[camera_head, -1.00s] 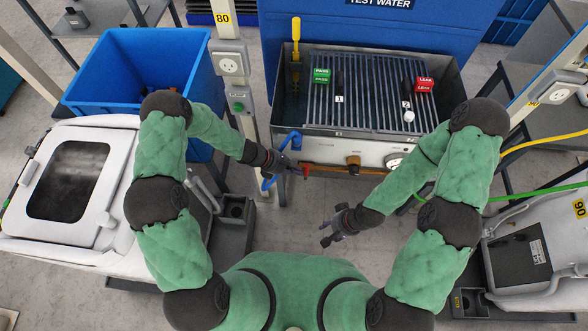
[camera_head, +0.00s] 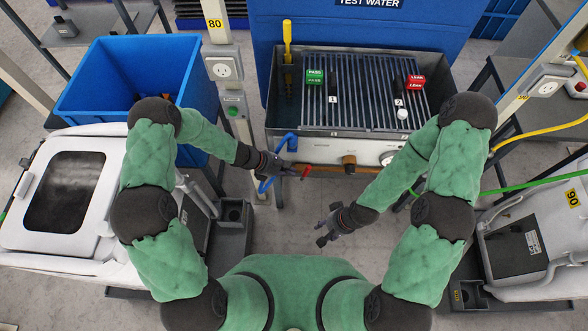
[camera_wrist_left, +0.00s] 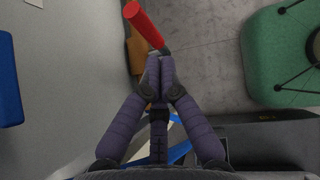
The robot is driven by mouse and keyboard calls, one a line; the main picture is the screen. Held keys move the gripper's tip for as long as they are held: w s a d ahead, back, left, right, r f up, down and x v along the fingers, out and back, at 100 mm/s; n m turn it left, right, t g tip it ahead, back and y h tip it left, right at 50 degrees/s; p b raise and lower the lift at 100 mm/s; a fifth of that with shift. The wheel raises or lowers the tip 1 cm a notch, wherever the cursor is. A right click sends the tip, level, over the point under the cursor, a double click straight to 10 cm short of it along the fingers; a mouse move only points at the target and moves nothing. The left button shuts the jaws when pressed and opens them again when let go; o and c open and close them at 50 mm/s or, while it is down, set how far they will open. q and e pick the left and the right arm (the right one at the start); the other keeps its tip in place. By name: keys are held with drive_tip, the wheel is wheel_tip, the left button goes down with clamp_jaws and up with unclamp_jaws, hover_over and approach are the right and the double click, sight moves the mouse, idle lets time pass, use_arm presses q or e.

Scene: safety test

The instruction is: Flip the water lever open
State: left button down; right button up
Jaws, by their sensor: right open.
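The water lever has a red handle (camera_head: 306,172) at the front left of the sink unit's front panel. In the left wrist view, the red handle (camera_wrist_left: 145,25) slants just beyond the fingertips, and its thin metal stem runs down to beside them. My left gripper (camera_head: 289,169) is just left of the lever. In its wrist view, the two fingers (camera_wrist_left: 159,72) are together at the tips, with nothing seen between them. I cannot tell whether they touch the stem. My right gripper (camera_head: 327,231) is open and empty, low in front of the unit.
The test sink (camera_head: 276,118) has a slatted rack with green PASS (camera_head: 315,76) and red LEAK (camera_head: 416,82) blocks. A blue pipe (camera_head: 266,184) bends beside the left gripper. A blue bin (camera_head: 100,85) is on the left. The floor before the unit is clear.

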use_arm(q)
drive_tip(key=d+r+p+v, duration=0.1)
drive_tip(key=p+v, duration=0.2)
drive_tip(key=v, duration=0.7)
drive_tip(key=shift+r, duration=0.3)
